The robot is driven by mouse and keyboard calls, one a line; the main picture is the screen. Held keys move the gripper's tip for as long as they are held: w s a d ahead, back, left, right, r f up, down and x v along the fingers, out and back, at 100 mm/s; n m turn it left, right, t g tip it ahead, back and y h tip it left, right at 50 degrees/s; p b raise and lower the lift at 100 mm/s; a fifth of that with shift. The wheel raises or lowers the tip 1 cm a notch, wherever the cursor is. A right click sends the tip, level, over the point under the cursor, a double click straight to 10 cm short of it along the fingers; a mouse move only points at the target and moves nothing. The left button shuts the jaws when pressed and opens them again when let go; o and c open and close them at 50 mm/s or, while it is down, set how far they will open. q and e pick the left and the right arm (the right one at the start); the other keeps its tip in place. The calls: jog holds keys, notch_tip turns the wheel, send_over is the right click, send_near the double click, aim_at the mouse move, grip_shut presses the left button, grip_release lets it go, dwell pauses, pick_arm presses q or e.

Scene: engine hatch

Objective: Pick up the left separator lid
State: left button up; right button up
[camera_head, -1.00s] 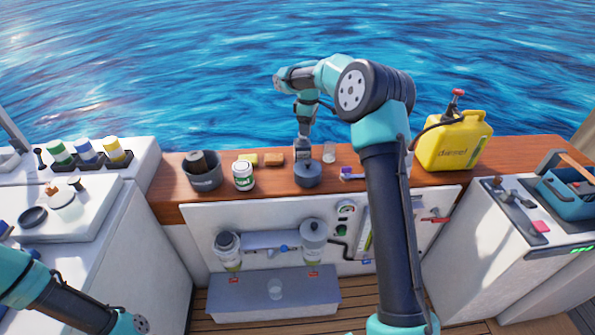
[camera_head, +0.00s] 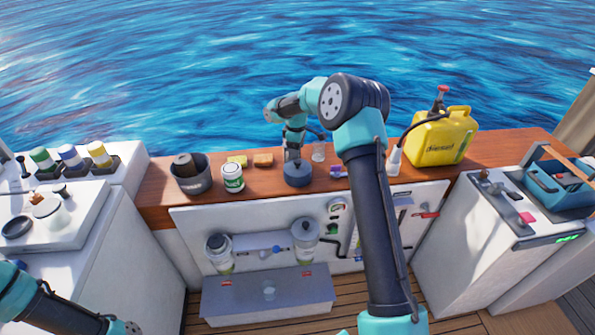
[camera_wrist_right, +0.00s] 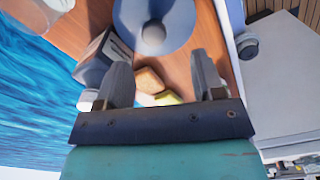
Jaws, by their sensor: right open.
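A round blue-grey lid (camera_head: 298,175) with a knob on top lies on the wooden counter; I take it for the left separator lid. It fills the top of the right wrist view (camera_wrist_right: 153,22). My right gripper (camera_head: 292,158) is just above and behind it, partly merging with dark shapes. In the right wrist view my gripper (camera_wrist_right: 163,78) is open and empty, with the lid beyond its fingertips and its knob between their lines. The left separator (camera_head: 219,250) and right separator (camera_head: 305,238) hang on the white panel.
A grey bucket (camera_head: 192,178), a white jar (camera_head: 233,178), sponges (camera_head: 262,160) and a clear glass (camera_head: 319,151) stand near the lid. A yellow diesel can (camera_head: 443,137) and a white nozzle (camera_head: 394,161) are at the right. A grey box (camera_head: 240,300) sits below the panel.

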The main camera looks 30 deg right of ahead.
aim_at(298, 161)
jog(key=shift+f, duration=1.05)
jog(key=shift+w+d+f, duration=0.1)
jog(key=shift+d+f, duration=0.1)
jog(key=shift+f, duration=1.1)
jog(key=shift+w+d+f, duration=0.1)
jog(key=shift+d+f, duration=0.05)
jog(key=shift+f, duration=1.15)
jog(key=c, duration=1)
